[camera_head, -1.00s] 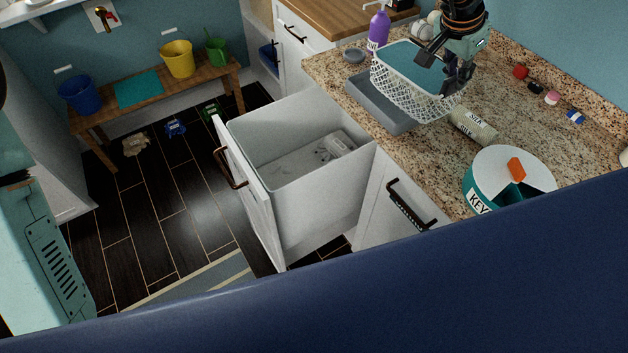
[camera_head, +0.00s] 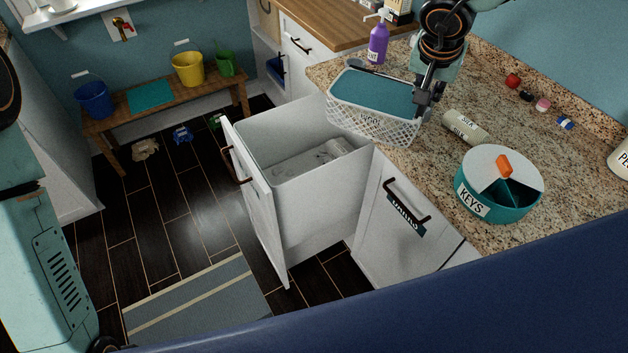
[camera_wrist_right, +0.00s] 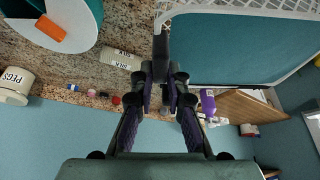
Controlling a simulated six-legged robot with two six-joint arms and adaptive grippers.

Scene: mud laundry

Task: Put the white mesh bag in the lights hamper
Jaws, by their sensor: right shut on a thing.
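The white mesh bag (camera_head: 372,125) looks like an open-lattice basket with a flat teal top. My right gripper (camera_head: 424,103) is shut on its right edge and holds it over the counter's front edge, partly above the back of the pull-out hamper. The bag also shows in the right wrist view (camera_wrist_right: 240,85), beside the shut fingers (camera_wrist_right: 162,72). The white hamper (camera_head: 330,210) is pulled out of the cabinet and open, with pale cloth at its bottom. Its front label is not visible. My left gripper is not in view.
The granite counter (camera_head: 500,110) holds a rolled "SILK" bundle (camera_head: 465,127), a teal "KEYS" tin (camera_head: 497,200), a purple bottle (camera_head: 377,45) and small coloured items. A closed drawer front labelled "DARKS" (camera_head: 385,235) is right of the hamper.

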